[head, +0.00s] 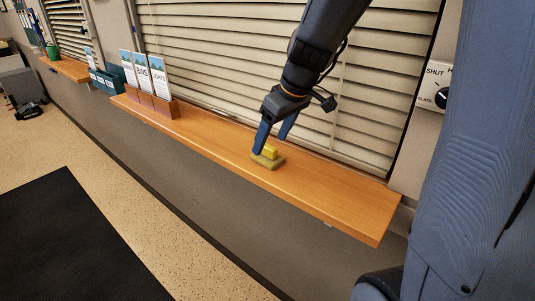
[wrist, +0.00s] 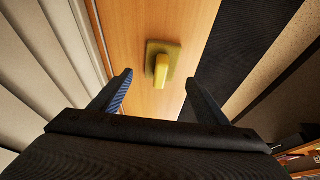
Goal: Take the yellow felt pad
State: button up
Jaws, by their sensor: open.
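The yellow felt pad (head: 268,161) lies flat on the wooden shelf (head: 330,197) below the slatted shutter. A raised brighter yellow block (head: 271,152) sits on top of its middle. In the wrist view the pad (wrist: 152,46) lies on the wood ahead of my gripper, with the yellow block (wrist: 161,70) on it pointing toward me. My gripper (head: 272,146) is above the pad, its blue fingers apart. In the wrist view the two open fingertips (wrist: 158,78) stand to either side of the block, with clear gaps and nothing between them touching.
A wooden holder with leaflets (head: 150,82) stands on the shelf to the left. The slatted shutter (head: 230,60) rises close behind the shelf. A dial panel (head: 434,88) is on the wall at right. The shelf right of the pad is clear.

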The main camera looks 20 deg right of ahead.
aim_at(268, 146)
jog(key=shift+p+x, duration=0.5)
jog(key=shift+x, duration=1.55)
jog(key=c, duration=1.1)
